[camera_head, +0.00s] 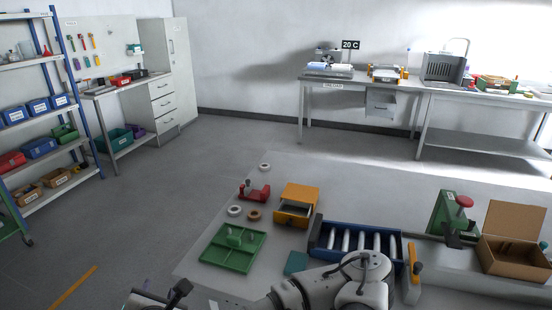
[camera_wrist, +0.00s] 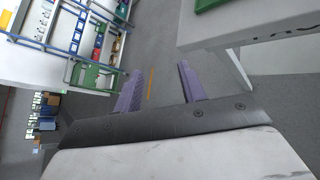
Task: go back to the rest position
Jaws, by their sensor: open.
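My gripper (camera_wrist: 157,88) shows in the wrist view with its two purple fingers spread apart and nothing between them. Beyond the fingers lies grey floor with a yellow line. In the head view my arm reaches in at the bottom centre, in front of a light work table (camera_head: 330,185). The gripper's fingers cannot be made out clearly there.
On the table are a green tray (camera_head: 232,262), a yellow drawer box (camera_head: 297,207), a blue roller rack (camera_head: 398,238), a green press (camera_head: 445,212) and an open cardboard box (camera_head: 512,252). A shelf rack (camera_head: 45,120) stands at left. The floor between is clear.

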